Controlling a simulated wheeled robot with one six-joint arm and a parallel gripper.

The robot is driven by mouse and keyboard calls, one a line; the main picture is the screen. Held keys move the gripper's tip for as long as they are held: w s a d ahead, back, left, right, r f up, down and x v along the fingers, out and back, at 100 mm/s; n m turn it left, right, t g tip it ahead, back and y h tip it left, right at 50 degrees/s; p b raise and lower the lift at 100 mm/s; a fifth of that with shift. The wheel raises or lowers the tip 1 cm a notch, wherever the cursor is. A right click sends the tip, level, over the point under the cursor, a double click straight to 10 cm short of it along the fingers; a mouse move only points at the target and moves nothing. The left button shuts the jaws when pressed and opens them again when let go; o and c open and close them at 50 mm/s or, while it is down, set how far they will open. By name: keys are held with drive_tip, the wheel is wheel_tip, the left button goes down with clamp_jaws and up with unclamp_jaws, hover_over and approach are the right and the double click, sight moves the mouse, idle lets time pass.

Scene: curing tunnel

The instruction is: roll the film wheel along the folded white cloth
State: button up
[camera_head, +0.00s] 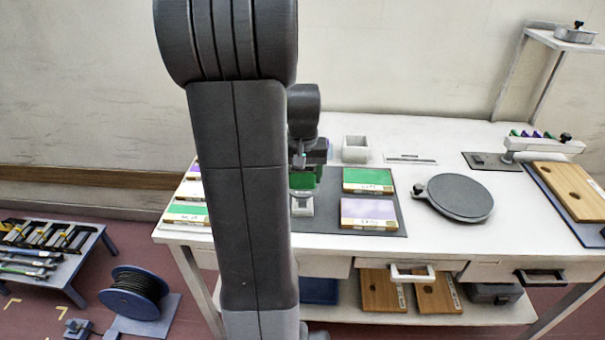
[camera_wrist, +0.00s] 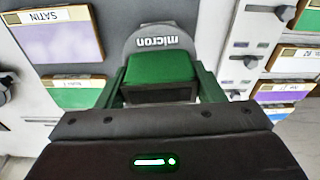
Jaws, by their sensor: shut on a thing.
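My gripper (camera_wrist: 160,78) is shut on the film wheel. The wheel shows in the wrist view as a grey rounded face (camera_wrist: 158,40) marked "micron" with a green block between my green fingers. In the head view my gripper (camera_head: 303,178) hangs over the worktable, partly hidden by my arm. A small pale piece (camera_head: 302,207) lies just below it; it may be the folded white cloth, but I cannot tell, nor whether the wheel touches it.
A green panel (camera_head: 367,178) and a purple panel (camera_head: 368,212) lie on a dark mat (camera_head: 325,217) right of my gripper. A white square pot (camera_head: 355,148) stands behind. A round dark plate (camera_head: 458,196) lies further right. More panels (camera_head: 187,213) lie left of my arm.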

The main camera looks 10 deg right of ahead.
drive_tip(key=shift+f+b, duration=0.45)
drive_tip(key=shift+f, duration=0.25)
idle(1.3)
drive_tip(key=shift+w+d+p, duration=0.2)
drive_tip(key=shift+w+p, duration=0.25)
drive_tip(key=shift+w, duration=0.8)
drive_tip(key=shift+w+d+p, duration=0.25)
drive_tip(key=shift+w+p, duration=0.05)
drive_tip(key=shift+w, duration=0.7)
drive_tip(key=shift+w+d+p, duration=0.2)
drive_tip(key=shift+w+p, duration=0.15)
drive_tip(key=shift+w, duration=0.55)
drive_tip(key=shift+r, duration=0.1)
